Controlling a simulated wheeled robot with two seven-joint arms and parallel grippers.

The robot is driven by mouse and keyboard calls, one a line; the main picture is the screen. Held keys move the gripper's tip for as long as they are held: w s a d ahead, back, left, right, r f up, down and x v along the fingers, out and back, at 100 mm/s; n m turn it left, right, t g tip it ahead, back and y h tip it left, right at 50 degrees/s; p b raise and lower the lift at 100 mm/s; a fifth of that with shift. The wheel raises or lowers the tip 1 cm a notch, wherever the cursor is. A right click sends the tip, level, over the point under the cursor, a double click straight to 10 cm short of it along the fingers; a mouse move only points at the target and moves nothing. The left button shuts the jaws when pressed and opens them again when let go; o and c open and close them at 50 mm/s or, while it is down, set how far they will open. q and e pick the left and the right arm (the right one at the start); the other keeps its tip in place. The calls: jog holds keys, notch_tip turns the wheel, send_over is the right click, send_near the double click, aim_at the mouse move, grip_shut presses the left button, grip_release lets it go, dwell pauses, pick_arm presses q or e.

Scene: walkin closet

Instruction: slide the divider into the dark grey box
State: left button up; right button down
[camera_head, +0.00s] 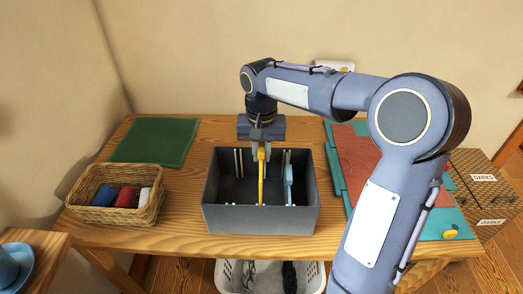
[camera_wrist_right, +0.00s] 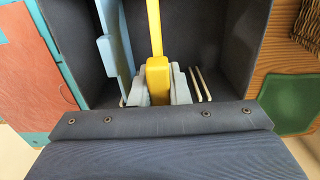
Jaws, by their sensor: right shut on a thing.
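The dark grey box (camera_head: 222,215) stands open on the wooden table, with pairs of thin white rails (camera_head: 238,163) on its inner walls. A yellow divider (camera_head: 262,178) stands upright inside it, seen nearly edge-on near the middle. My right gripper (camera_head: 262,149) is over the back part of the box, shut on the divider's back end. In the right wrist view the fingers (camera_wrist_right: 158,90) close around the yellow divider (camera_wrist_right: 155,35), beside a pair of white rails. Its lower edge is hidden, so I cannot tell whether it is fully seated. My left gripper is out of view.
A light blue panel (camera_head: 288,183) stands in the box, right of the divider. A wicker basket (camera_head: 115,208) with rolled cloths and a green mat (camera_head: 157,141) are left. A reddish board (camera_head: 355,150) lies right on a teal mat, behind my arm. A white laundry basket (camera_head: 232,277) is below.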

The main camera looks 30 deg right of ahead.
jog(key=shift+f+b, duration=1)
jog(key=shift+f, duration=0.9)
jog(key=shift+f+b, duration=1.55)
jog(key=shift+f, duration=1.1)
jog(key=c, duration=1.3)
grip_release()
